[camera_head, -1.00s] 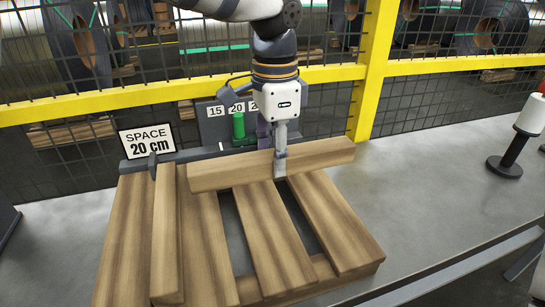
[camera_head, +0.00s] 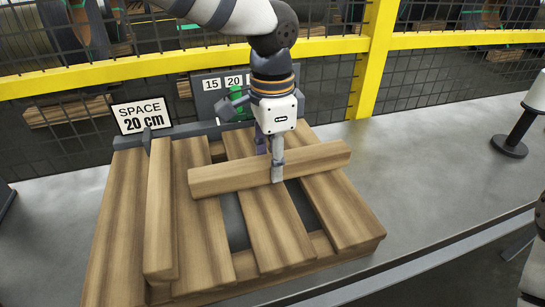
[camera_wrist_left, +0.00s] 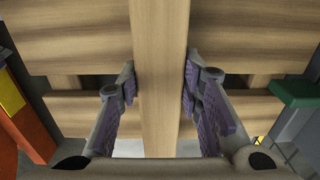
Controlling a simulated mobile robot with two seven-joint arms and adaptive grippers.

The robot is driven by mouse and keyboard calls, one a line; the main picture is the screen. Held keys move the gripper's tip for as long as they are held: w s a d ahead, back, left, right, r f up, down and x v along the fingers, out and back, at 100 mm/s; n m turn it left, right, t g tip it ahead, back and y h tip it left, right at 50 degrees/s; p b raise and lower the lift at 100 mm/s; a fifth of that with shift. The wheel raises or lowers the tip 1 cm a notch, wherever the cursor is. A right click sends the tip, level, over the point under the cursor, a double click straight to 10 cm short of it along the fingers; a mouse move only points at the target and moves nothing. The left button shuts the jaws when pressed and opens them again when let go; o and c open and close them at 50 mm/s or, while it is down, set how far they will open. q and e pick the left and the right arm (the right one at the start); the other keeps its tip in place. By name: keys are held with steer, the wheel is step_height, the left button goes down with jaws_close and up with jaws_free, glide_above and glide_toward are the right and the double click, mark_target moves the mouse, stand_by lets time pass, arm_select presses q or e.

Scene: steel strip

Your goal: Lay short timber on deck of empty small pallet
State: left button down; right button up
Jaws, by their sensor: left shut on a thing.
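My left gripper (camera_head: 274,165) points down and is shut on a timber (camera_head: 220,180). The timber is held crosswise over the slats of the small pallet (camera_head: 345,215), near its middle. I cannot tell whether its underside touches the deck. In the left wrist view the two finger pads (camera_wrist_left: 160,90) are on either side of the timber (camera_wrist_left: 160,40), with slats below. A second timber (camera_head: 160,210) lies lengthwise on the deck at the left, parallel to the slats. My right gripper is not in view.
A sign reading "SPACE 20 cm" (camera_head: 141,114) stands behind the pallet's left corner. A grey rail (camera_head: 185,131) and a numbered plate (camera_head: 212,86) with a green part (camera_head: 237,98) are at the back. A yellow-railed mesh fence is behind.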

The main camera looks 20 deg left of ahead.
arm_select(q)
steer(key=shift+f, duration=0.55)
steer(key=c, duration=1.1)
jaws_free()
steer(key=shift+o, duration=0.2)
